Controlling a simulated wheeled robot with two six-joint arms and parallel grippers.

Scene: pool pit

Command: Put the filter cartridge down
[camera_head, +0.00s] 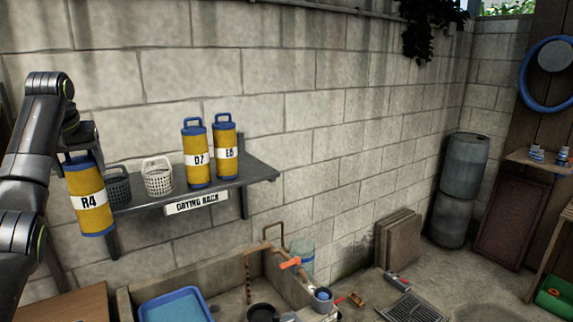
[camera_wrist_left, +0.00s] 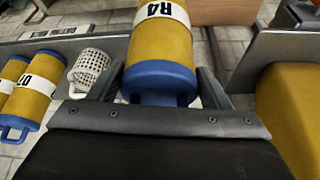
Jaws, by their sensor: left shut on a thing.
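The filter cartridge labelled R4 (camera_head: 91,200) is yellow with blue ends and a white band. It hangs upright in my left gripper (camera_head: 80,151), in front of the left part of the drying rack shelf (camera_head: 232,178). In the left wrist view the cartridge (camera_wrist_left: 160,45) sits between the two fingers of my left gripper (camera_wrist_left: 160,98), which is shut on its blue top end. Two similar cartridges, D7 (camera_head: 196,156) and E8 (camera_head: 225,148), stand upright on the shelf. My right gripper is not in view.
A white basket (camera_head: 158,177) and a dark basket (camera_head: 117,187) stand on the shelf, between R4 and D7. Bare shelf shows right of E8. Below are a concrete basin (camera_head: 125,302) and a blue tray (camera_head: 175,306).

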